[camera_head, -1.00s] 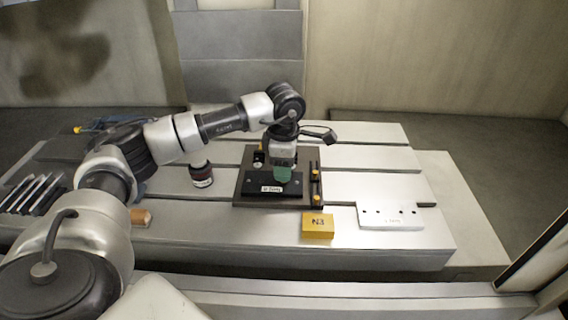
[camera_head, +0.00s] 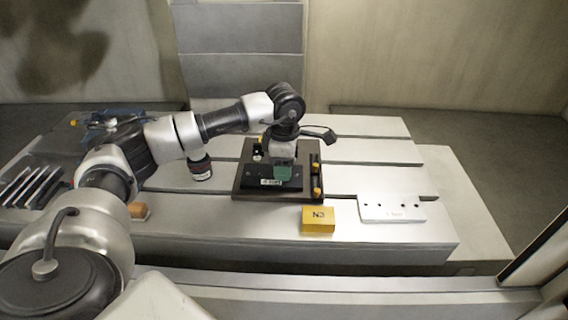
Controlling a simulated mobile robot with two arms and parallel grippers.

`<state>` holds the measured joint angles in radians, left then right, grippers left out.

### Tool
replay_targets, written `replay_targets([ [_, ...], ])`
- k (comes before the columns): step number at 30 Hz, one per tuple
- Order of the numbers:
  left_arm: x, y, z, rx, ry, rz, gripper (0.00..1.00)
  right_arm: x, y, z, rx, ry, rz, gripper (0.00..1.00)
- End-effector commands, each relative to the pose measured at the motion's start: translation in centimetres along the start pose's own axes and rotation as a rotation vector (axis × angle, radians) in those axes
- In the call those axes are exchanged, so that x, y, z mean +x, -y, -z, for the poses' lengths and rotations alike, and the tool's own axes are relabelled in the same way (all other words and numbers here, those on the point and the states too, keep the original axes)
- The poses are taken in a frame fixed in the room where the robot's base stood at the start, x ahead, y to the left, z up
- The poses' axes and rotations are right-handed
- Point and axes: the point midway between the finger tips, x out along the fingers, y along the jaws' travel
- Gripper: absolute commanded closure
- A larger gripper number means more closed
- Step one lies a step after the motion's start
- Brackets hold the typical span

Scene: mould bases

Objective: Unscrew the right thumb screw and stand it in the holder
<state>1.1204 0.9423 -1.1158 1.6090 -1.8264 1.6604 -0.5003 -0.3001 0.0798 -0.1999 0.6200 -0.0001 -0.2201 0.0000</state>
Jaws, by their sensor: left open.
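The dark mould base (camera_head: 243,188) lies flat on the slotted table, with a small white label at its front edge. A dark bar with yellow-tipped parts (camera_head: 317,191) runs along its right side; I cannot tell which part is the right thumb screw. My left gripper (camera_head: 283,176) points down over the middle of the base, open, with a green part at its lower end. It hides part of the base, and I cannot tell whether it touches anything. A white plate with several dark holes (camera_head: 391,210) lies at the right; I cannot tell whether it is the holder. My right gripper is out of view.
A yellow block marked N3 (camera_head: 318,220) sits in front of the base. A dark round piece with a red band (camera_head: 201,171) stands left of it. The table's back right is clear.

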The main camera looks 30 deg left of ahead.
Motion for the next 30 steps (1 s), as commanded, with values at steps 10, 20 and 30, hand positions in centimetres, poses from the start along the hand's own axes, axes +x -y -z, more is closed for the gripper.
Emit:
replay_targets([
  [10,0.0,0.0,0.0,0.0,0.0,0.0,1.0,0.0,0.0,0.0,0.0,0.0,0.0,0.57],
  [20,-0.1,0.0,0.0,-0.218,0.001,0.001,1.0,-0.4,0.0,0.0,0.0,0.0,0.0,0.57],
  [30,-0.1,0.1,0.0,-0.712,-0.001,0.002,1.0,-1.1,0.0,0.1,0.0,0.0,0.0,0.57],
])
